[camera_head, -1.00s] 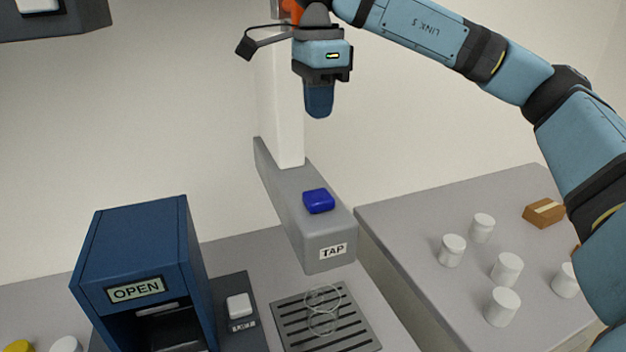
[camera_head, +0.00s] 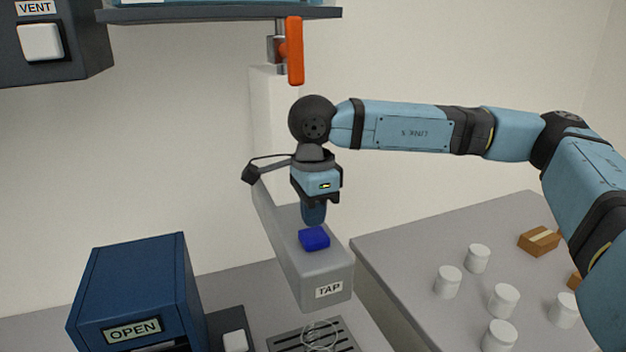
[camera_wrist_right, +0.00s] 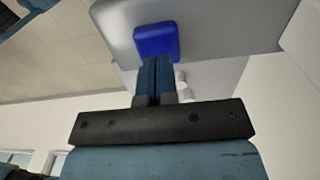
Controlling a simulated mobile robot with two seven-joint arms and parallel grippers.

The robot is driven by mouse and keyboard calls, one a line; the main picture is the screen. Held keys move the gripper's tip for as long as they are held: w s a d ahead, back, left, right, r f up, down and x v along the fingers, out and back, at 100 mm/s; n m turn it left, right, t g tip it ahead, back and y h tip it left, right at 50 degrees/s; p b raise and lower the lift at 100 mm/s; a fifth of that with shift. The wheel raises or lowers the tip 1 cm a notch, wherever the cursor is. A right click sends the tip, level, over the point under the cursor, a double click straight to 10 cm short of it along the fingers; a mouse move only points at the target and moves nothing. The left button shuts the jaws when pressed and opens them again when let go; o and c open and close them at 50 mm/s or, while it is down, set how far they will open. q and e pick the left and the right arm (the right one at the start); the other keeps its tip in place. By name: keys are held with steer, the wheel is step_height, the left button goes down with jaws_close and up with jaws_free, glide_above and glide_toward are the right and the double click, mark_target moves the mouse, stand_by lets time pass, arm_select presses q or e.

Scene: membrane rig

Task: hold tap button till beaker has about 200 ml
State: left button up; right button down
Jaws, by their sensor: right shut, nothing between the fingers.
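The blue tap button (camera_head: 314,239) sits on top of the grey tap housing (camera_head: 303,274), which carries a TAP label. My right gripper (camera_head: 314,222) is shut and empty, pointing down just over the button. In the right wrist view its closed fingertips (camera_wrist_right: 154,62) reach the edge of the button (camera_wrist_right: 157,41); I cannot tell whether they touch it. The clear beaker (camera_head: 320,334) stands on the slatted drain grate (camera_head: 285,343) below the tap, cut off at the picture's bottom. Its water level cannot be made out. My left gripper is not in view.
A blue box labelled OPEN (camera_head: 130,285) stands left of the tap. An orange handle (camera_head: 294,50) is on the pipe above. A VENT panel (camera_head: 75,50) is at upper left. Several white jars (camera_head: 448,281) and a brown box (camera_head: 539,241) are on the right counter (camera_head: 400,255).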

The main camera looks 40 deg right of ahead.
mark_target(313, 234)
steer(key=shift+f, duration=0.9)
step_height(313, 234, down, 2)
steer(key=shift+b, duration=1.1)
steer(key=shift+f, duration=0.1)
steer(key=shift+s, duration=0.1)
steer(key=shift+s+a, duration=0.1)
stand_by(5.6)
